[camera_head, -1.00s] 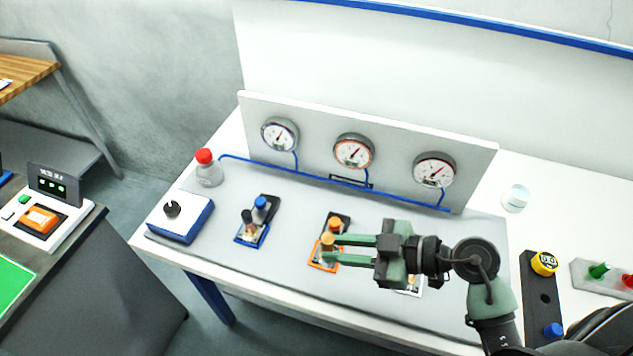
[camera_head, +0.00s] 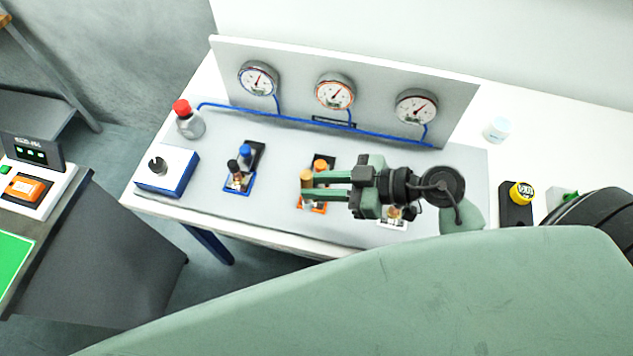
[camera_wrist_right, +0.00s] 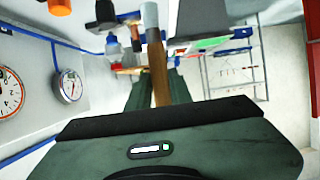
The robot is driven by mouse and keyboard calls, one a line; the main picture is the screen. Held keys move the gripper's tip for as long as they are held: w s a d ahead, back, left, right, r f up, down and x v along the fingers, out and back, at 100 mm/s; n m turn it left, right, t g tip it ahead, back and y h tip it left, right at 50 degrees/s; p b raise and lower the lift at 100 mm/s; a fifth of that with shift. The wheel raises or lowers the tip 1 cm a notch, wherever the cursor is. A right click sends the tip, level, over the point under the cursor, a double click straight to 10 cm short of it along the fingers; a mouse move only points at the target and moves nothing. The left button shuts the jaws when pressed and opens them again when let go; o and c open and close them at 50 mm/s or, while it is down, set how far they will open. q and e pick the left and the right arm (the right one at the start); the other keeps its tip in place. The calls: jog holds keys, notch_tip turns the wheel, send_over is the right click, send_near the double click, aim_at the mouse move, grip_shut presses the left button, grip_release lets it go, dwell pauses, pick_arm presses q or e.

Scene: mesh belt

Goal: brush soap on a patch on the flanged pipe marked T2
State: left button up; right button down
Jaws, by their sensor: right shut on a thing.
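My right gripper (camera_head: 308,184) is over the orange-edged stand (camera_head: 318,209) in the head view. It is shut on an upright brown handle with a grey end, probably a brush; the handle (camera_wrist_right: 157,65) shows between the fingers in the right wrist view. An orange-topped piece (camera_head: 321,163) stands just behind it. A blue-edged stand (camera_head: 238,189) to the left bears a blue-topped piece (camera_head: 245,152) and a dark-topped one. A white stand (camera_head: 392,223) is partly hidden by my gripper. I cannot read a T2 mark or make out a patch. My left gripper is not in view.
Behind the stands, a grey panel bears three gauges (camera_head: 335,91) joined by a blue pipe (camera_head: 300,120). A red-capped bottle (camera_head: 189,120) and a blue-white box (camera_head: 167,170) stand left. A white jar (camera_head: 497,130) and a yellow button (camera_head: 521,193) are right.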

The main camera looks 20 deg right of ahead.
jog(key=w+f, duration=0.1)
jog(key=d+f, duration=0.1)
jog(key=f, duration=0.1)
jog(key=w+f, duration=0.1)
jog(key=shift+w+d+f, duration=0.35)
jog(key=shift+d+f, duration=0.05)
jog(key=shift+f, duration=0.35)
dwell(0.9)
jog(key=shift+s, duration=0.1)
jog(key=shift+a, duration=0.15)
dwell(0.8)
jog(key=shift+w+a, duration=0.1)
jog(key=shift+w, duration=0.1)
jog(key=shift+s+d, duration=0.45)
jog(key=shift+d, duration=0.25)
